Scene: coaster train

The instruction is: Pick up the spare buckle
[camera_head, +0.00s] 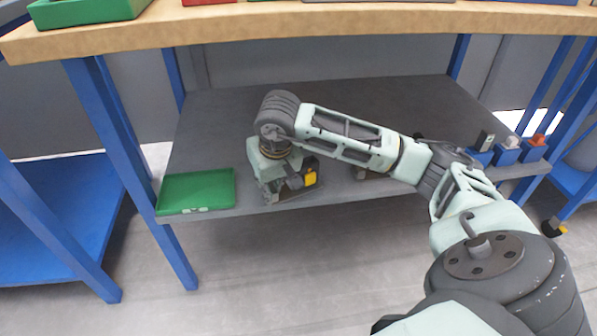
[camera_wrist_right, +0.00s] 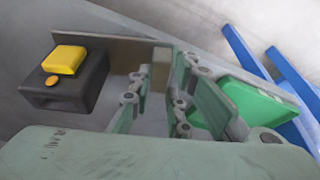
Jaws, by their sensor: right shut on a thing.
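The spare buckle appears to be the black block with a yellow button (camera_wrist_right: 62,88) at the left of the right wrist view. A thin brown-grey strip runs from behind it to a tan end between my fingers. In the head view the buckle (camera_head: 309,172) shows at the right side of my right gripper (camera_head: 274,194), low over the lower grey shelf near its front edge. My right gripper (camera_wrist_right: 165,85) is shut on the strip's tan end. I cannot tell whether the buckle touches the shelf. My left gripper is not in view.
A green tray (camera_head: 195,190) lies left of the gripper on the grey shelf (camera_head: 225,125). Blue bins (camera_head: 506,154) with small parts stand at the right end. A dark item is partly hidden behind my forearm. The wooden tabletop (camera_head: 300,22) overhangs the shelf.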

